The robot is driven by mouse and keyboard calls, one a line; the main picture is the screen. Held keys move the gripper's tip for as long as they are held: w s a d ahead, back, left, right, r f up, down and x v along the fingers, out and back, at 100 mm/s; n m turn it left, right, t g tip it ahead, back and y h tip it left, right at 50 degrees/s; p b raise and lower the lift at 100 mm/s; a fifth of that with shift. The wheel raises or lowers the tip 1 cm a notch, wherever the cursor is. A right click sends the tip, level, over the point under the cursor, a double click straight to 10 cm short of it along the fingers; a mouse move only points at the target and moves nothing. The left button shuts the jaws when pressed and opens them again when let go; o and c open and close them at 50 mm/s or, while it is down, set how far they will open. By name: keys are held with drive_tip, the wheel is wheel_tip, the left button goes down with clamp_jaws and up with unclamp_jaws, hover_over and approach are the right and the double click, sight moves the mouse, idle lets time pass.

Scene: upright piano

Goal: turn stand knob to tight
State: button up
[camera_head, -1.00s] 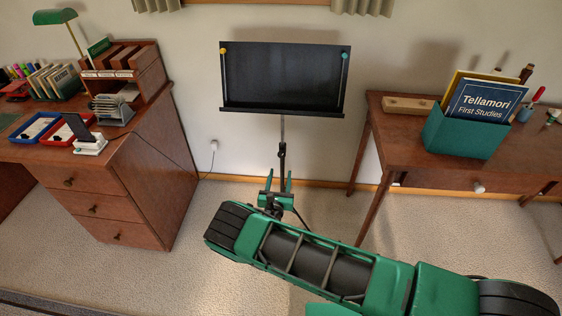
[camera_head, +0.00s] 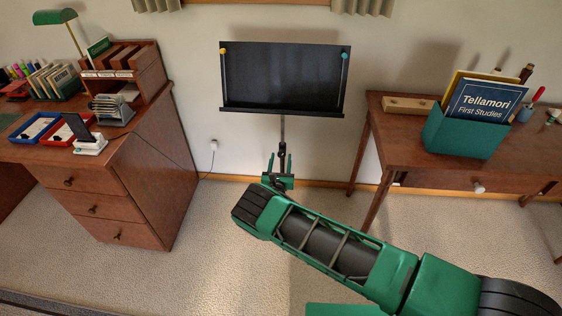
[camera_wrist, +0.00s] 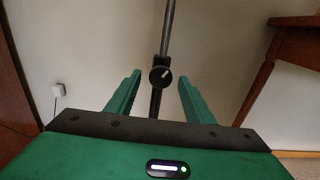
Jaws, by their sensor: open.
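The black music stand (camera_head: 283,78) stands upright against the wall between two wooden desks. Its knob (camera_wrist: 161,76) is a round black disc with a light pointer line tilted up to the right, on the stand's pole (camera_wrist: 167,30). In the head view the knob is a small dark spot (camera_head: 282,148) on the pole. My gripper (camera_wrist: 158,84) is open and empty. In the wrist view its two green fingers flank the knob, left and right, with clear gaps on both sides.
A drawer desk (camera_head: 100,195) with books and trays stands at the left. A wooden table (camera_head: 400,140) with a green box (camera_head: 465,135) of books stands at the right. A wall socket (camera_head: 214,146) is beside the pole.

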drive_tip(key=shift+c, duration=0.3)
drive_tip(key=c, duration=1)
